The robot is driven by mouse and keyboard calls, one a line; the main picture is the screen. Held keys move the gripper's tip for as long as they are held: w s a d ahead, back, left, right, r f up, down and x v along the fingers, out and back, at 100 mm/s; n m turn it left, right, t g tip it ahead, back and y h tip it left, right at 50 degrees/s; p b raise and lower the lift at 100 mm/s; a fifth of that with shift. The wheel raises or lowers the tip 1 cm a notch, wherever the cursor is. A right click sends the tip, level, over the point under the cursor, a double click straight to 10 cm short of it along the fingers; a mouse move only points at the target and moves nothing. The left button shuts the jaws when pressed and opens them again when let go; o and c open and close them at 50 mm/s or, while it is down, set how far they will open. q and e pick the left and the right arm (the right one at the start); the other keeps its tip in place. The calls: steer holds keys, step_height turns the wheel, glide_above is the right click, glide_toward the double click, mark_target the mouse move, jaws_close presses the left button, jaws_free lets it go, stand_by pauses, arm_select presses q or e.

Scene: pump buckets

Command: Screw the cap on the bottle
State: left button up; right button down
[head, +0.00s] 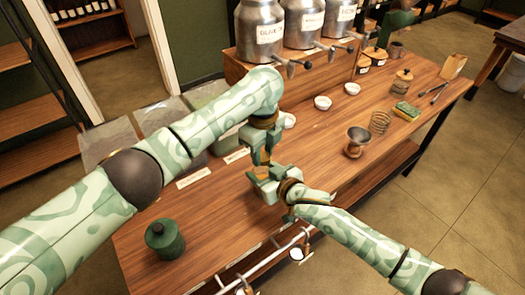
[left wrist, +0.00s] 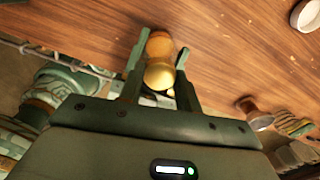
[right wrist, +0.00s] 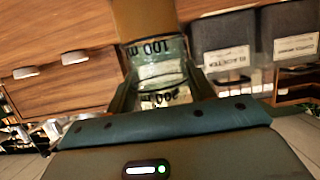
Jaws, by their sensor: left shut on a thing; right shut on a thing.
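My left gripper (head: 262,160) points down over the table, and its jaws are closed on a wooden cap with a rounded yellowish knob (left wrist: 160,75). My right gripper (head: 268,188) comes in from the right just below it. In the right wrist view its fingers hold a clear glass bottle (right wrist: 162,72) with black volume marks. The brown wooden cap also shows there (right wrist: 145,20), directly at the bottle's end and in line with it. Whether its thread is engaged cannot be told. The grippers hide most of the bottle and cap in the head view.
The wooden table (head: 210,215) carries a dark green jar (head: 164,240) at the front left. Metal canisters (head: 263,30) with taps stand on a wooden box at the back. A metal cup (head: 357,141), a spring (head: 380,122) and a sponge (head: 406,111) lie to the right.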

arm_select(q)
steer(key=m, duration=0.6)
steer(key=shift+w+m, duration=0.1)
steer(key=shift+m, duration=0.2)
steer(key=m, duration=1.2)
steer(key=shift+d, duration=0.1)
steer(key=m, duration=0.4)
steer(key=o, duration=0.9)
